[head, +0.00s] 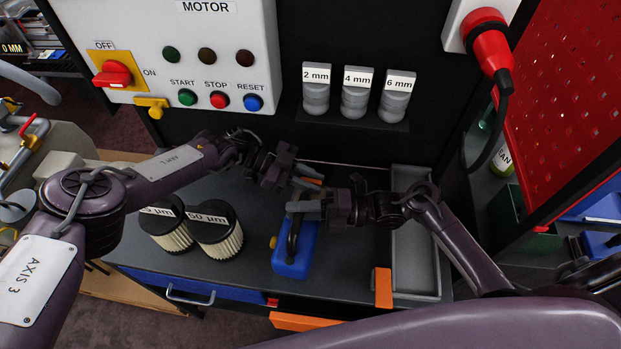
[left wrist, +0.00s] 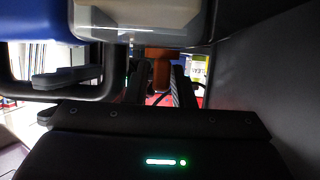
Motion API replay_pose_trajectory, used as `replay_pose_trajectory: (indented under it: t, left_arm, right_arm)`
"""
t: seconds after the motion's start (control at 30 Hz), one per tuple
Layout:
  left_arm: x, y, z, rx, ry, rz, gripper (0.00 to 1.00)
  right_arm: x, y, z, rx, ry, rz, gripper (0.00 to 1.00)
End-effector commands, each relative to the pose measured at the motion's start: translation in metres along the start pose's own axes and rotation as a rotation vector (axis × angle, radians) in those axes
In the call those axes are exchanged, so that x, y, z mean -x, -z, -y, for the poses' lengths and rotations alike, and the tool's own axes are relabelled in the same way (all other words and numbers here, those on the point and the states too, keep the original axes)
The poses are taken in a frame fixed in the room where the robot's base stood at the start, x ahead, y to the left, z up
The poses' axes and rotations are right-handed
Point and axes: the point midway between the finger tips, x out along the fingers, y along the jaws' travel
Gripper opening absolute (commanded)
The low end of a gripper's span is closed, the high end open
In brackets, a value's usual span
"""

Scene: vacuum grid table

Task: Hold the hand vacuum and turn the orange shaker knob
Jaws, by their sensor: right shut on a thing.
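The blue hand vacuum (head: 293,262) stands on the dark table, with a black handle. Its blue body (left wrist: 35,52) and pale, see-through part (left wrist: 145,18) fill the top of the left wrist view. My right gripper (head: 312,209) is shut on the vacuum's handle. The orange knob (head: 309,181) shows at the vacuum's far end, partly hidden by my left gripper (head: 303,177). In the left wrist view the knob (left wrist: 162,70) lies between my open left fingers, nearer the right finger. I cannot tell whether they touch.
Two pleated filters (head: 215,235) stand left of the vacuum. A long grey tray (head: 415,270) lies to its right. Behind is a motor panel (head: 190,60) with a red switch and buttons. Three labelled grey pieces (head: 355,95) stand on a ledge.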

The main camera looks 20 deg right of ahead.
Motion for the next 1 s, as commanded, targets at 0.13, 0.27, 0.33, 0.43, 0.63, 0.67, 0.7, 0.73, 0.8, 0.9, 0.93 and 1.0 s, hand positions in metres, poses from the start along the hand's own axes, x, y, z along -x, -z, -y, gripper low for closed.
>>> replay_pose_trajectory:
  t: [0.13,0.27,0.33,0.43,0.63,0.67,0.7,0.73,0.8,0.9,0.93,1.0]
  left_arm:
    - [0.0002,0.0,0.0,0.0,0.0,0.0,0.06]
    - [0.0004,0.0,0.0001,0.0,0.0,0.0,0.0]
    - [0.0003,-0.0001,0.0001,-0.001,-0.001,0.0,0.0]
    - [-0.0006,-0.0015,0.0004,-0.006,-0.015,0.002,0.0]
    - [-0.0011,-0.0051,0.0006,-0.027,-0.073,0.008,0.0]
    - [-0.0012,-0.0052,0.0005,-0.03,-0.082,0.008,0.0]
    - [-0.0007,-0.0051,0.0004,-0.034,-0.091,0.009,0.0]
    - [-0.0007,-0.0045,0.0002,-0.037,-0.099,0.008,0.0]
    - [0.0,-0.0037,0.0001,-0.043,-0.11,0.007,0.0]
    - [0.0006,-0.0029,-0.0002,-0.047,-0.119,0.005,0.0]
    - [0.0009,-0.0028,-0.0002,-0.048,-0.121,0.005,0.0]
    - [0.0012,-0.0026,-0.0003,-0.048,-0.122,0.004,0.0]
  right_arm:
    - [0.0004,0.0005,0.0011,-0.003,0.002,0.0,0.0]
    - [0.0004,0.0005,0.0011,-0.003,0.002,0.0,0.0]
    - [0.0004,0.0005,0.0011,-0.003,0.002,0.0,0.0]
    - [0.0004,0.0005,0.0011,-0.003,0.002,0.0,0.0]
    - [0.0003,0.0009,0.001,-0.003,0.001,-0.001,0.0]
    - [0.0003,0.0009,0.001,-0.003,0.001,-0.002,0.0]
    - [0.0003,0.001,0.0009,-0.003,0.001,-0.002,0.0]
    - [0.0002,0.0011,0.0009,-0.003,0.001,-0.002,0.0]
    - [0.0002,0.0013,0.0008,-0.003,0.0,-0.003,0.0]
    - [0.0001,0.0013,0.0007,-0.003,0.0,-0.003,0.0]
    - [0.0001,0.0014,0.0007,-0.003,0.0,-0.003,0.0]
    - [0.0001,0.0013,0.0007,-0.003,0.0,-0.003,0.0]
